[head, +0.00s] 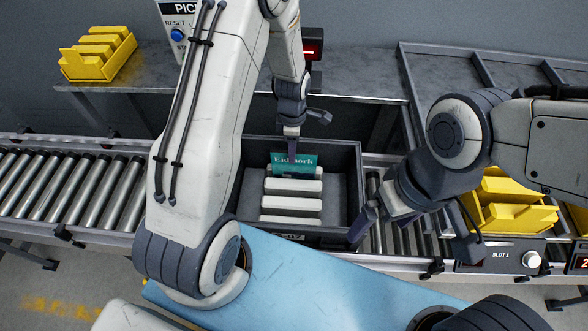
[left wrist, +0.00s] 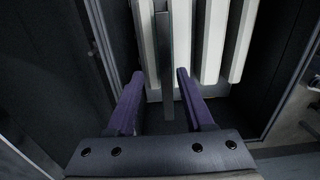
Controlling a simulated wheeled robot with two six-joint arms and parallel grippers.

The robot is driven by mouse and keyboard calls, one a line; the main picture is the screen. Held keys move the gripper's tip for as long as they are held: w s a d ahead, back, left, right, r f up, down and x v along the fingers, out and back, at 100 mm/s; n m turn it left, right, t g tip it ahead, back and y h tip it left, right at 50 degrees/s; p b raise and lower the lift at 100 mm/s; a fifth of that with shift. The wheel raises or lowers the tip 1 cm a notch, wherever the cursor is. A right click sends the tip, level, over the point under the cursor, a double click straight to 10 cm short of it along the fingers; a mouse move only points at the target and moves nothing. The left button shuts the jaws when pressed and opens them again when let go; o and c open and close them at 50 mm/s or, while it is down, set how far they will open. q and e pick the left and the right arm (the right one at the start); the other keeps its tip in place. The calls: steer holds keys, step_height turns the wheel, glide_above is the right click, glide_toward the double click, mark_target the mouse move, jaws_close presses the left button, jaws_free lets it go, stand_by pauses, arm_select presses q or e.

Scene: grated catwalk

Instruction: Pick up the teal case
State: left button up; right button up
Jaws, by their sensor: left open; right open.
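The teal case (head: 306,160) stands on edge at the back end of a row of white cases in a grey tote, its lettered face toward me. My left gripper (head: 291,152) points down into the tote at this case, and a finger covers part of the lettering. In the left wrist view, my left gripper (left wrist: 160,76) is open, with a thin, dark greenish edge of the teal case (left wrist: 166,85) between its fingers. I cannot tell whether either finger touches it. My right gripper (head: 362,222) is open and empty by the tote's right wall.
The grey tote (head: 350,160) sits on a roller conveyor (head: 65,185) and also holds several white cases (head: 292,203). Yellow bins (head: 510,205) stand at right, behind a slot panel (head: 500,254). Another yellow bin (head: 97,60) is on the back bench. A blue surface (head: 300,280) lies in front.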

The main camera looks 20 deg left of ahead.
mark_target(294, 166)
arm_select(q)
steer(key=f, duration=0.2)
steer(key=f+p, duration=0.1)
steer(key=f, duration=0.2)
steer(key=f+p, duration=0.1)
steer(key=f, duration=0.1)
steer(key=shift+s+d+f, duration=0.25)
steer(key=shift+s, duration=0.05)
jaws_close()
